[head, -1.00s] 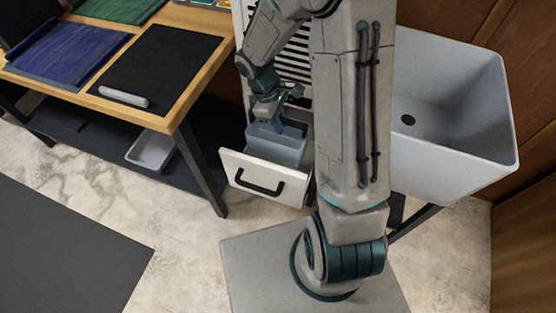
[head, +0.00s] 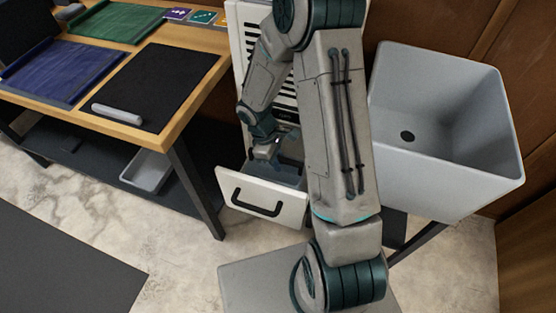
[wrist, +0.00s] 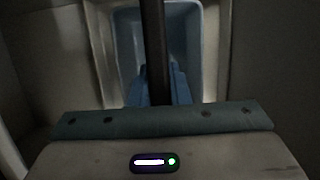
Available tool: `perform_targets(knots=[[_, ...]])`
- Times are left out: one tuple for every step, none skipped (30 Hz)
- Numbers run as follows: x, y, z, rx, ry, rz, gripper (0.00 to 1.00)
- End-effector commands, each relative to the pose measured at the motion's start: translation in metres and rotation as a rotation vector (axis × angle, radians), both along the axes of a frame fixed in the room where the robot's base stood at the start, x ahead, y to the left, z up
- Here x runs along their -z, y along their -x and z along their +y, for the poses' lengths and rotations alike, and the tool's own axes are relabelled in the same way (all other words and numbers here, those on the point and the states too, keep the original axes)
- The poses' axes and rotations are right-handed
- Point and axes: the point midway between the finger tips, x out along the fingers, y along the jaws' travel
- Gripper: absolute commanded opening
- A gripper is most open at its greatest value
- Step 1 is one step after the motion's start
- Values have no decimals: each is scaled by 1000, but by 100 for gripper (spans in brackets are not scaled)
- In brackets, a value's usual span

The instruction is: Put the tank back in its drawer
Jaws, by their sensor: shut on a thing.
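The tank is a blue-grey open box. In the head view the tank (head: 290,176) sits low inside the pulled-out drawer, mostly hidden behind the white drawer front (head: 262,198) and under my gripper. In the wrist view the tank (wrist: 188,45) is below my fingers, between pale drawer walls, with a dark bar (wrist: 154,40) across its middle. My gripper (wrist: 160,88) is shut on this bar, which looks like the tank's handle. In the head view my gripper (head: 268,150) points down into the drawer. Whether the tank touches the drawer floor is hidden.
A wooden table (head: 190,105) with a black mat (head: 160,85) and a grey roller (head: 118,114) stands left of the drawer. A grey tray (head: 147,171) is on its lower shelf. A deep grey sink (head: 440,165) stands at right.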

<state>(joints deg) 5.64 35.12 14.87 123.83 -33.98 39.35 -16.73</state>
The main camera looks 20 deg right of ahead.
Motion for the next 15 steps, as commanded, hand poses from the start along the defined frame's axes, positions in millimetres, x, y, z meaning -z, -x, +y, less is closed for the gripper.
perform_targets(knots=[[3,0,0,0,0,0,0],[4,0,0,0,0,0,0],[3,0,0,0,0,0,27],[2,0,0,0,0,0,35],[2,0,0,0,0,0,38],[2,0,0,0,0,0,38],[2,0,0,0,-1,1,38],[2,0,0,0,-1,1,38],[2,0,0,0,-1,1,38],[2,0,0,0,-1,1,38],[2,0,0,0,-1,1,38],[2,0,0,0,-1,1,38],[1,0,0,0,-1,1,38],[0,0,0,0,0,0,38],[-2,0,0,0,0,0,38]])
